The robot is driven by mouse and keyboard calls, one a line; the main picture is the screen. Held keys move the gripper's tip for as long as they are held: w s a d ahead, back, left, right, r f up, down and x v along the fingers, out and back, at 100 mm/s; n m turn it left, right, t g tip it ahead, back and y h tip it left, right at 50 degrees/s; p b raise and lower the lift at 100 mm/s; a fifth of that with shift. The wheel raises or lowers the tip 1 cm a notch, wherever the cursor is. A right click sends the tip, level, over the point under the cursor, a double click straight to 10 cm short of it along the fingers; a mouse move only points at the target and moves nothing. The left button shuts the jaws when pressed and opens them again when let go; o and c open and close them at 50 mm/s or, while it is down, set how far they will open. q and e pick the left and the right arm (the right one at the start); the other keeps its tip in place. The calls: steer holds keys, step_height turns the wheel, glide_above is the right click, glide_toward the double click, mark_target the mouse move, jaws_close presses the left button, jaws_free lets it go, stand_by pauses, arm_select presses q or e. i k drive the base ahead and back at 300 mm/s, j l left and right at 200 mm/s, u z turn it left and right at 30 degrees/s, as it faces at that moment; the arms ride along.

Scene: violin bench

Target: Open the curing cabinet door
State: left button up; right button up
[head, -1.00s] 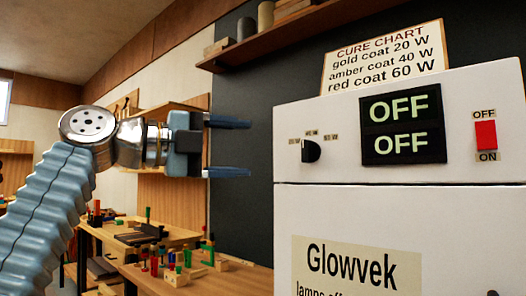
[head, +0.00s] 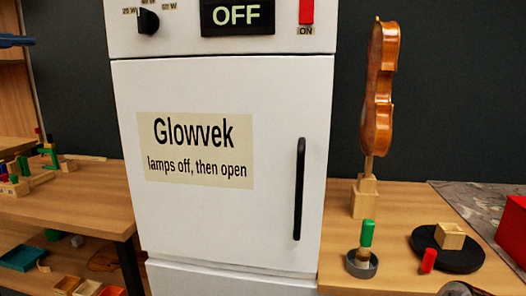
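The white curing cabinet (head: 220,90) stands in the middle of the head view, and its door (head: 215,220) is shut. A black vertical handle (head: 299,188) is on the door's right side. A label (head: 196,148) reads "Glowvek, lamps off, then open". Above the door, the display (head: 237,16) reads OFF; its upper part is cut off. A black knob (head: 147,21) and a red switch (head: 306,11) flank it.
On the right bench (head: 345,268) a violin body (head: 380,95) stands upright on a wooden stand. Tools lie on the left bench (head: 85,200).

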mark_target(226, 157)
steer(key=k+j, duration=0.6)
steer(key=k, duration=0.15)
